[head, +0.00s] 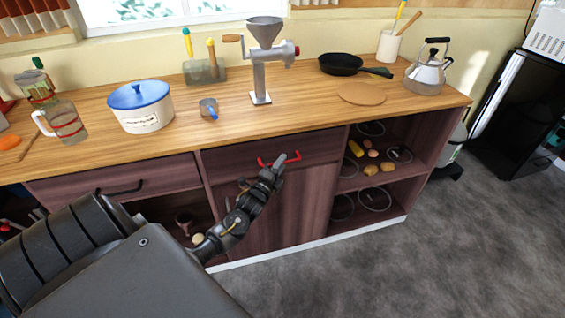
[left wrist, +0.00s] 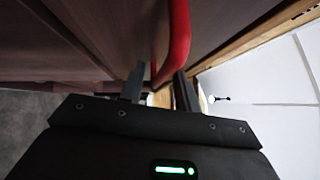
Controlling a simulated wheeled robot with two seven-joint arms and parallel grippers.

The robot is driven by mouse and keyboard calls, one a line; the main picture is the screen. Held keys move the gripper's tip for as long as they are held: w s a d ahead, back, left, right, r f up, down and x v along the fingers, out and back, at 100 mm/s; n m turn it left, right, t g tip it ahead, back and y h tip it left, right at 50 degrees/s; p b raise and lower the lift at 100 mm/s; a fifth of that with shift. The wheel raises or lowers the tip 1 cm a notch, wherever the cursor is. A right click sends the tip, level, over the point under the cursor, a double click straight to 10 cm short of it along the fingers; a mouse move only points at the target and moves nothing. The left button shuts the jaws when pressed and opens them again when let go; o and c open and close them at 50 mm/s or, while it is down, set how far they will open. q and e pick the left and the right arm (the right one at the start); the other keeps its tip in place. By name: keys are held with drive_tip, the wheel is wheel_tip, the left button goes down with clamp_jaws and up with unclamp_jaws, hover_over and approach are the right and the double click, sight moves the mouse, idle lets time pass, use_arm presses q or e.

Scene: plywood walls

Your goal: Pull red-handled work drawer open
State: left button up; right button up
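The drawer with the red handle has a dark reddish-brown front (head: 232,158) under the wooden worktop and looks shut in the head view. Its red handle (head: 266,162) is a curved bar, partly hidden by my left gripper (head: 284,162). In the left wrist view, the red handle (left wrist: 179,45) runs down between the two fingers of my left gripper (left wrist: 160,88). The fingers stand apart, with gaps beside the handle, so the gripper is open around it. My right gripper is not in view.
The worktop (head: 310,118) holds a grinder (head: 262,60), a blue-lidded pot (head: 140,107), a pan (head: 341,64) and a kettle (head: 426,76). A black-handled drawer (head: 160,178) is to the left. Open shelves (head: 400,185) are to the right. Grey floor (head: 440,250) is clear in front.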

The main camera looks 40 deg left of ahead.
use_arm(q)
drive_tip(key=shift+w+a+r, duration=0.1)
drive_tip(key=shift+w, duration=0.45)
clamp_jaws()
